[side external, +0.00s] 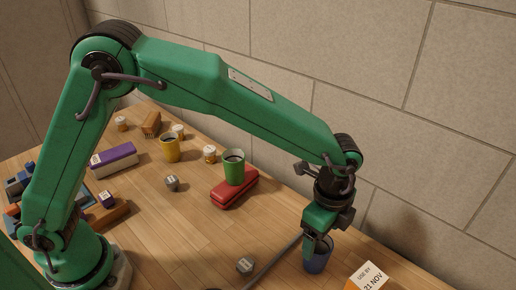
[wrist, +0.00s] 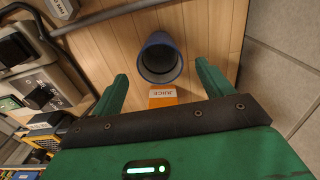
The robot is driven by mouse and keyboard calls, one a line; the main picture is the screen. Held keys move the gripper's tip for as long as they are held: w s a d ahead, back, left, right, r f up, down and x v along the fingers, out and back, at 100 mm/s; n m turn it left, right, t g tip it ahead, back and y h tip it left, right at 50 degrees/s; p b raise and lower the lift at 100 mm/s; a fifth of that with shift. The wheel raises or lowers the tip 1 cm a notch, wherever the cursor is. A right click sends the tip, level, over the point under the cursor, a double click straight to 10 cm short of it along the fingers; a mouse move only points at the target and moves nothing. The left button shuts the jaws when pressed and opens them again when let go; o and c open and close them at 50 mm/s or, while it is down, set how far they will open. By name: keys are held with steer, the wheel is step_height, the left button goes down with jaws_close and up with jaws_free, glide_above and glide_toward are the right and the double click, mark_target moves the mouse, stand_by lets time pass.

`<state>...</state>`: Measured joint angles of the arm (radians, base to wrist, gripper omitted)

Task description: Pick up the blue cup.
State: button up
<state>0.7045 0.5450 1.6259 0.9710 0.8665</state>
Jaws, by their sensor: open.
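The blue cup (side external: 318,260) stands upright on the wooden table near its right edge in the side view, partly hidden by my gripper. In the wrist view the blue cup (wrist: 160,60) shows its open, dark mouth, and looks empty. My gripper (side external: 319,238) points down just over the cup. In the wrist view my gripper (wrist: 162,72) is open, with one green finger to the left of the cup and one to the right. A gap shows between each finger and the cup, and nothing is held.
An orange-and-white carton (side external: 366,278) stands close to the cup. A grey rod (side external: 275,262) and a small grey cube (side external: 245,265) lie to its left. A green cup (side external: 234,167) sits on a red case (side external: 234,190); a yellow cup (side external: 170,149) is farther back. A wall lies behind.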

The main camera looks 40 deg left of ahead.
mark_target(318, 249)
steer(key=shift+a+f, duration=0.15)
steer(key=shift+f, duration=3.75)
steer(key=c, duration=1)
steer(key=shift+c, duration=0.2)
steer(key=shift+r, duration=0.15)
steer(key=shift+r, duration=0.65)
steer(key=r, duration=0.1)
steer(key=s+r, duration=0.1)
steer(key=r, duration=0.1)
steer(key=shift+d+r, duration=0.1)
steer(key=shift+d, duration=0.1)
steer(key=s+d+r, duration=0.3)
steer(key=s+r, duration=0.3)
steer(key=s, duration=0.4)
steer(key=shift+d, duration=0.2)
steer(key=shift+r, duration=0.1)
